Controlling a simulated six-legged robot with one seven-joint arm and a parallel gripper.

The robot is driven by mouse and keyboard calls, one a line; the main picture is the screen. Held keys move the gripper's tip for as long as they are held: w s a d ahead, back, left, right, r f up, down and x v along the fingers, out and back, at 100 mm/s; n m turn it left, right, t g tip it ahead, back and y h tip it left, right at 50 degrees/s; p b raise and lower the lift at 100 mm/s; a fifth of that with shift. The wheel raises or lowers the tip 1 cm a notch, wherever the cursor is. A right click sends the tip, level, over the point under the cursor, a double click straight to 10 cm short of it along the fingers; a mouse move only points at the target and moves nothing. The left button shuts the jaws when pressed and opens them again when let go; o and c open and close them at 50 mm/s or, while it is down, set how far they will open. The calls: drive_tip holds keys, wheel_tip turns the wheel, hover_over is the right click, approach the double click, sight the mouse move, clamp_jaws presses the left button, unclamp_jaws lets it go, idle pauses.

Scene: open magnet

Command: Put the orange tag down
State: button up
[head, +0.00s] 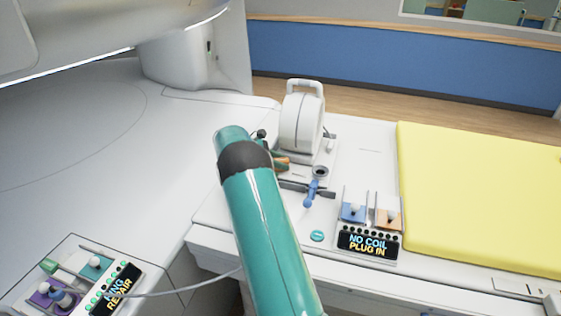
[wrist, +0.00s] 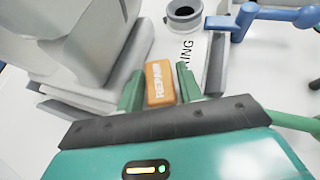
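The orange tag (wrist: 159,82), lettered REPAIR, sits between the two green fingers of my gripper (wrist: 160,90) in the wrist view. The fingers flank it closely on both sides, and the gripper looks shut on it. In the head view the orange tag (head: 281,160) is a small patch beyond my teal arm, beside the foot of the white coil unit (head: 301,122). My arm hides most of my gripper there. Whether the tag touches the surface below cannot be told.
A blue lever (head: 312,190) and a dark-topped round socket (head: 320,171) are just right of the tag. A NO COIL PLUG IN panel (head: 368,243) stands nearer. A yellow mat (head: 480,195) lies at right. A RING REPAIR panel (head: 110,290) is at lower left.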

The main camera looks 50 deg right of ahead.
drive_tip(key=shift+w+a+r, duration=0.1)
drive_tip(key=shift+w+r, duration=0.05)
drive_tip(key=shift+r, duration=0.1)
drive_tip(key=v, duration=1.1)
drive_tip(key=s+a+r+m+t+y, duration=0.2)
drive_tip(key=s+a+r+t, duration=0.1)
drive_tip(key=a+r, duration=0.55)
drive_tip(key=s+a+r+m+t+y, duration=0.1)
drive_tip(key=s+a+r+t, duration=0.1)
drive_tip(key=s+a+r, duration=0.3)
drive_tip(key=s+a+r+m+t+y, duration=0.1)
drive_tip(key=s+a+r+t, duration=0.15)
drive_tip(key=a, duration=0.45)
drive_tip(key=s+a+f+m+t+y, duration=0.2)
drive_tip(key=s+a+m+t, duration=0.1)
drive_tip(key=s+a, duration=0.5)
drive_tip(key=s+a+f+m+t+y, duration=0.2)
drive_tip(key=s+a+m+t+y, duration=0.1)
drive_tip(key=s+a, duration=0.6)
drive_tip(key=s, duration=0.3)
drive_tip(key=shift+s+f, duration=0.25)
drive_tip(key=shift+s, duration=0.05)
